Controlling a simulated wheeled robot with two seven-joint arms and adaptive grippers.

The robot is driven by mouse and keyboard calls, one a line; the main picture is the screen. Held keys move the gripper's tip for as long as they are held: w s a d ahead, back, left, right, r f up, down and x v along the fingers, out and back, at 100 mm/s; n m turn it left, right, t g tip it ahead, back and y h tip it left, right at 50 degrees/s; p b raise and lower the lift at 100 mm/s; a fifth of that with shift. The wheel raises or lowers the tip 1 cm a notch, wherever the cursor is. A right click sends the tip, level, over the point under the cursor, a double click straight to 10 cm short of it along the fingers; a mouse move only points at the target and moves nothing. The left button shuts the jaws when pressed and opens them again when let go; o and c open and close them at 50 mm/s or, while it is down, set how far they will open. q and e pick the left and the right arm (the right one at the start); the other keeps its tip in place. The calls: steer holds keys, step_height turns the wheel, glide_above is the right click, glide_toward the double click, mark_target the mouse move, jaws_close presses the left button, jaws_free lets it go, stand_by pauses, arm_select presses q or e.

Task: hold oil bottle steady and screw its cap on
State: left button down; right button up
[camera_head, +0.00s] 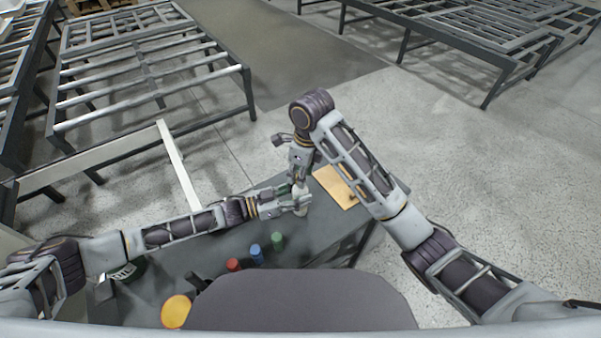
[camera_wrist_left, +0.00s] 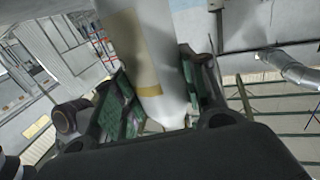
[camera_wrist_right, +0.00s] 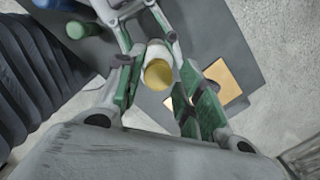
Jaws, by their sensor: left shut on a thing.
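The white oil bottle (camera_head: 300,187) stands about upright above the dark table near its far end. In the left wrist view the bottle (camera_wrist_left: 158,60) shows a tan label between green finger pads. My left gripper (camera_head: 303,202) is shut on its body. My right gripper (camera_head: 298,172) is directly above the bottle, pointing down. In the right wrist view a round yellow cap (camera_wrist_right: 158,75) is seen from above, at the bottle's top. My right gripper's fingers (camera_wrist_right: 163,88) stand on both sides of the cap, apart from it. How far the cap is threaded cannot be told.
A tan square (camera_head: 336,187) lies on the dark table (camera_head: 225,255) right of the bottle. Green (camera_head: 277,241), blue (camera_head: 256,253) and red (camera_head: 233,265) cylinders stand nearer me. A yellow round thing (camera_head: 176,311) is at the near left. Metal frame racks (camera_head: 150,75) stand beyond.

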steer(key=shift+o, duration=0.5)
steer(key=shift+r, duration=2.2)
steer(key=shift+c, duration=0.4)
